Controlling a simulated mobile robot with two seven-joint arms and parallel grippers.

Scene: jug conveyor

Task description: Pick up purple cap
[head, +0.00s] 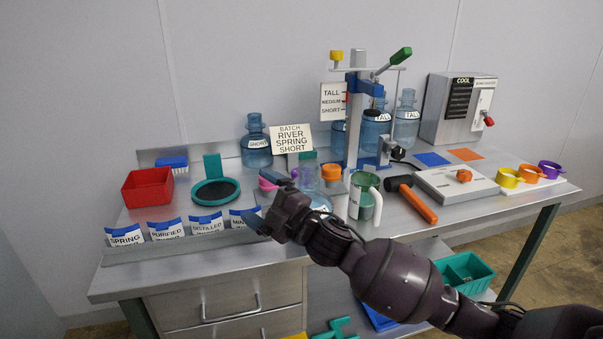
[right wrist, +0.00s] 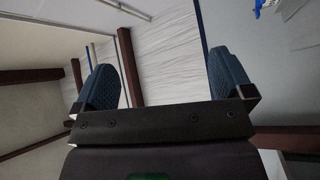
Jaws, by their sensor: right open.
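My left gripper is not in view.
An orange cap (head: 331,172) and a green-and-white pitcher (head: 364,195) stand right of the gripper. Labelled packets (head: 207,225) line the front left edge. A press (head: 358,110) stands behind. A purple ring-shaped cup (head: 551,168) is at far right.

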